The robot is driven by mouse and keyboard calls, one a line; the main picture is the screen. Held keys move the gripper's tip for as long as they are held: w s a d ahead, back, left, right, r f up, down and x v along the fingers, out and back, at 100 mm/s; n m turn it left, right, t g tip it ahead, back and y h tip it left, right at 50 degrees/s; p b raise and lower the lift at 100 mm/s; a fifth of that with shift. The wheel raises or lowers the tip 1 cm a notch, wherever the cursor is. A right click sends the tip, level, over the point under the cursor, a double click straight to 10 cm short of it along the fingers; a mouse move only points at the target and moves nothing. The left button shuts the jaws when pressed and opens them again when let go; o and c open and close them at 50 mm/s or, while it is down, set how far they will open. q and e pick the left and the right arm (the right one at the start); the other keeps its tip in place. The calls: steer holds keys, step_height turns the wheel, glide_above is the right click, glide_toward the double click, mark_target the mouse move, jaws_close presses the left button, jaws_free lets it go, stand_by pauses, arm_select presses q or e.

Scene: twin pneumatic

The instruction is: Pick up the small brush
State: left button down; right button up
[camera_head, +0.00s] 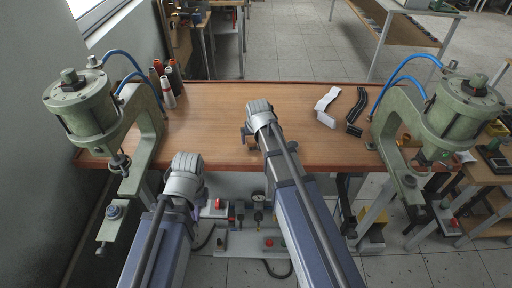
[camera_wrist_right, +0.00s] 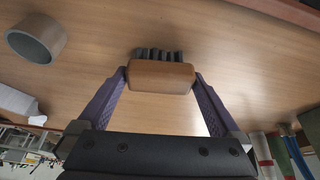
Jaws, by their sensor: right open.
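The small brush (camera_wrist_right: 161,77) has a brown block body and dark bristles (camera_wrist_right: 159,55). It lies on the wooden table top in the right wrist view. My right gripper (camera_wrist_right: 160,84) has its two purple fingers on either side of the block, close to its ends. The jaws are open around it. In the head view my right gripper (camera_head: 256,112) is over the middle of the table, and its wrist largely hides the brush. My left gripper (camera_head: 186,172) is in front of the table's near edge; its fingers are hidden behind its wrist.
Green presses stand at the left (camera_head: 85,110) and right (camera_head: 455,115) of the table (camera_head: 210,115). Several tubes (camera_head: 168,92) stand at the back left. A white piece (camera_head: 326,101) and black strips (camera_head: 357,108) lie right. A grey ring (camera_wrist_right: 38,38) lies near the brush.

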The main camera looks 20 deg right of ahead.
steer(key=shift+r, duration=0.1)
steer(key=c, duration=1.1)
steer(key=shift+r, duration=0.15)
step_height(320, 180, up, 10)
steer(key=p, duration=1)
